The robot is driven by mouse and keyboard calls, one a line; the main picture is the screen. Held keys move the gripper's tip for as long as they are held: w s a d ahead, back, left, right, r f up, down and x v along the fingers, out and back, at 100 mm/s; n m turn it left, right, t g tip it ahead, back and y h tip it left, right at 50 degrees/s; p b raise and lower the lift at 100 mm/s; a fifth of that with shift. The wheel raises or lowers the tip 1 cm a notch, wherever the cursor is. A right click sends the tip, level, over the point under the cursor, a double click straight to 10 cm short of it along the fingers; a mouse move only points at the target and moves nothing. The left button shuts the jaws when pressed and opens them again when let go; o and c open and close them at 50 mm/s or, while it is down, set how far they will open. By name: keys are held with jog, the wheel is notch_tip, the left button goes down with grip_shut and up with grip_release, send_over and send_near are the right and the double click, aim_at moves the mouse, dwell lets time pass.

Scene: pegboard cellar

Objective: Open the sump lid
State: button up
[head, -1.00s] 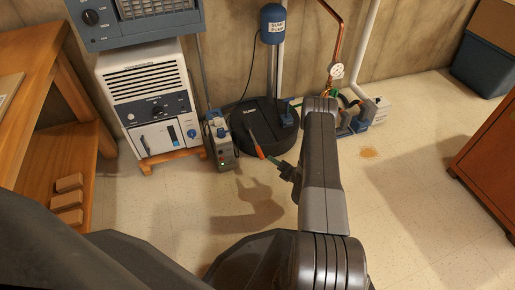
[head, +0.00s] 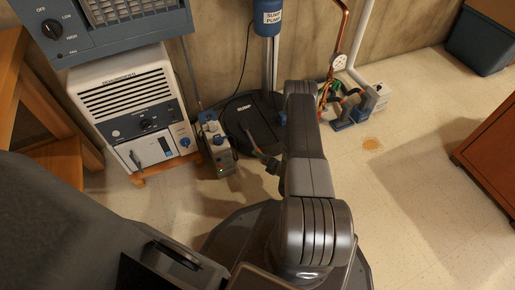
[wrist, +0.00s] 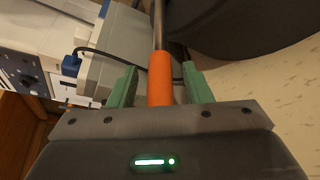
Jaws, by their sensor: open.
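The sump lid (head: 262,122) is a dark round cover labelled SUMP, flat on the floor by the wall; my arm hides its right part. It also shows as a dark curved surface at the top right of the wrist view (wrist: 235,25). A metal bar with an orange grip (wrist: 160,72) runs up the middle of the wrist view. My gripper (wrist: 161,88) is open, with a green pad on each side of the orange grip and a gap on both sides. In the head view my gripper (head: 270,163) is small and partly hidden by my arm.
A small grey box (head: 217,148) with blue fittings stands left of the lid. A white dehumidifier (head: 138,108) is further left. The blue sump pump (head: 268,17) rises behind the lid. Copper pipes and valves (head: 350,105) stand right.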

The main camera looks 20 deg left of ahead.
jog(key=shift+a, duration=0.15)
grip_shut()
jog(key=shift+r, duration=0.2)
